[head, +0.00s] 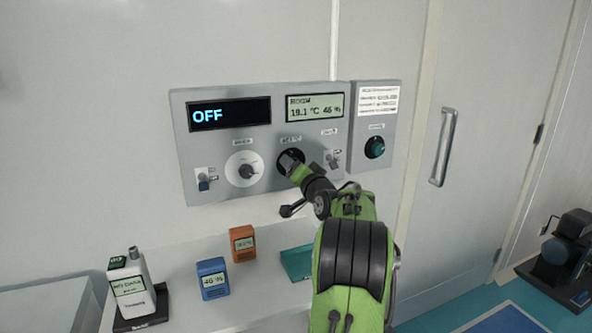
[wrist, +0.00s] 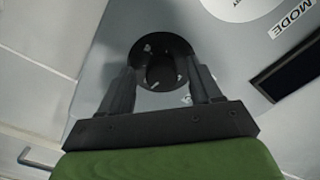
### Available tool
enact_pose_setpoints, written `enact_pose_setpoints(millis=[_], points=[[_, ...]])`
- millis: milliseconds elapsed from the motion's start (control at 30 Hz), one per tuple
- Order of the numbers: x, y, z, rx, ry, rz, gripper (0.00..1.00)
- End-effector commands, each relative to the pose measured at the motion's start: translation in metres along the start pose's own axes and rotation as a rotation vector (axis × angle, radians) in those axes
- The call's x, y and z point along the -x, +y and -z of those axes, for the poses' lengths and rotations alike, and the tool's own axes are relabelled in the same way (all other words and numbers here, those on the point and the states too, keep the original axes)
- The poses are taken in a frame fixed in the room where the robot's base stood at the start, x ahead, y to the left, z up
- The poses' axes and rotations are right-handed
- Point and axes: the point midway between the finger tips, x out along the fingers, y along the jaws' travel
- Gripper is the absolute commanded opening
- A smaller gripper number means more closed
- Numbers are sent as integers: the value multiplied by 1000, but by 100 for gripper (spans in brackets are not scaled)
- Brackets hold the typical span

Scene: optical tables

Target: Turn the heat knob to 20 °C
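The control panel (head: 222,177) is on the wall. Its left display (head: 229,113) reads OFF. The room display (head: 315,107) reads 19.1 °C and about 46 %. The black knob (head: 287,157) sits below the displays; its label is too small to read surely, and my gripper (head: 293,163) partly hides it. In the wrist view the black knob (wrist: 160,52) lies ahead between the fingertips of my gripper (wrist: 163,76). The fingers are apart, one on each side of it, with visible space around its raised centre. I cannot tell whether they touch the rim.
A white dial (head: 245,169) is left of the black knob, with toggle switches (head: 204,182) (head: 332,159) on either side. Below, a shelf holds a blue device (head: 212,279), an orange device (head: 242,244) and a white handheld meter (head: 131,287).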

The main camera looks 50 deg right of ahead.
Motion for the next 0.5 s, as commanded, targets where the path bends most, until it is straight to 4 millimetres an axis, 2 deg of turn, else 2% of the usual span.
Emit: enact_pose_setpoints(millis=[267, 367, 500], points=[[4, -1, 2, 1, 4, 1, 63], [19, 0, 2, 1, 5, -1, 63], [58, 0, 2, 0, 7, -2, 63]])
